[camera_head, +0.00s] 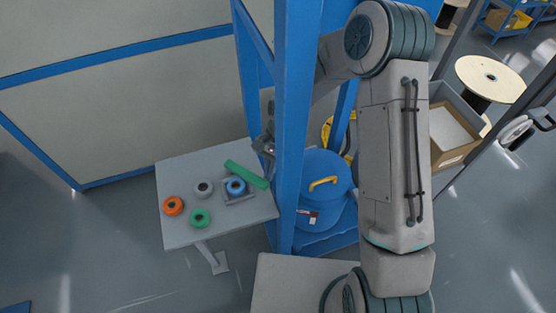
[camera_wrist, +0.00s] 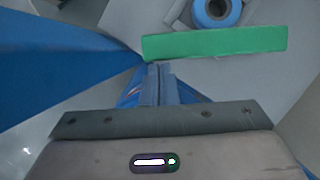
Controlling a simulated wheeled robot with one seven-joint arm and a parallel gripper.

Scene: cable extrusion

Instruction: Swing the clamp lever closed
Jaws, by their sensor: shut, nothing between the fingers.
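The clamp lever, a flat green bar (camera_head: 246,174), lies slantwise over the right part of a grey table, beside a blue ring (camera_head: 235,190) on a grey clamp base (camera_head: 239,199). In the wrist view the green bar (camera_wrist: 215,43) crosses the upper middle, with the blue ring (camera_wrist: 201,14) beyond it. My gripper (camera_wrist: 159,68) is shut and empty. Its fingertips are at the near edge of the bar, close to its left end; I cannot tell whether they touch. In the head view my gripper (camera_head: 267,150) is partly hidden by a blue post.
The blue post (camera_head: 292,120) stands close beside my gripper. A blue drum with a yellow handle (camera_head: 322,184) stands right of the table. Orange (camera_head: 173,206), grey (camera_head: 204,188) and green (camera_head: 200,218) rings lie on the table's left half. Its front right (camera_head: 245,218) is clear.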

